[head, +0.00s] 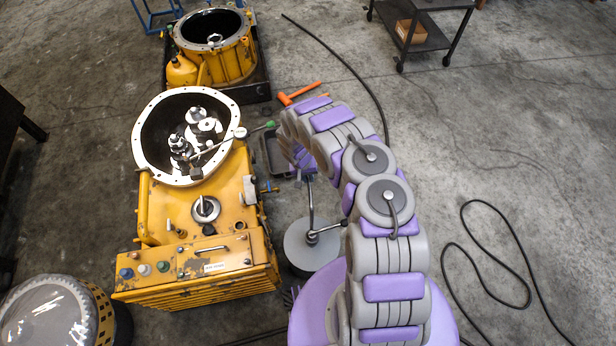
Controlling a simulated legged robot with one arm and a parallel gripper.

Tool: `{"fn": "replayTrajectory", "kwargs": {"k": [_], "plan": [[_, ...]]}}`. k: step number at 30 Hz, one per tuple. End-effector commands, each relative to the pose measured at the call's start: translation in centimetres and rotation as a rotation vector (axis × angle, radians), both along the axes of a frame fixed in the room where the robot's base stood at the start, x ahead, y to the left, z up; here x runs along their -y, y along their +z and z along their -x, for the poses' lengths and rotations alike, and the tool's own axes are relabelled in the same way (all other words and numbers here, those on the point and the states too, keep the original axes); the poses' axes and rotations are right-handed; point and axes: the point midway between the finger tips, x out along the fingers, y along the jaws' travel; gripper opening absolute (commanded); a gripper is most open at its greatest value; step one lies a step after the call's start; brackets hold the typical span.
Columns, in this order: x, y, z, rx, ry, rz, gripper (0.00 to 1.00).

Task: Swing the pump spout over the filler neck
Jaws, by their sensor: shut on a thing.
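The pump is a grey round drum (310,247) standing on the floor to the right of the yellow gearbox, with a short side handle. Its thin metal spout (311,198) rises from the drum to my gripper (304,166). My gripper is shut on the upper part of the spout; my arm hides most of the fingers and the spout's tip. A round metal fitting with a dark centre, which looks like the filler neck (205,209), sits on top of the yellow gearbox (165,212). The gripper is to the right of it, clear of the gearbox.
A dark tray (277,156) and an orange hammer (300,94) lie beyond my gripper. A black hose (480,262) curls on the right; otherwise that floor is open.

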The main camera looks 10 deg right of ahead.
Motion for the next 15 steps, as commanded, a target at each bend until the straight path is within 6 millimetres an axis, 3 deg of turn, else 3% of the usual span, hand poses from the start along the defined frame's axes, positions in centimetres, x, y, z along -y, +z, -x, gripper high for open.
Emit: {"fn": "replayTrajectory", "kwargs": {"k": [9, 15], "plan": [[-0.1, 0.0, 0.1, -0.001, 0.001, -0.004, 0.00], [-1.1, -0.1, 0.0, -0.001, 0.058, -0.003, 0.00]]}}
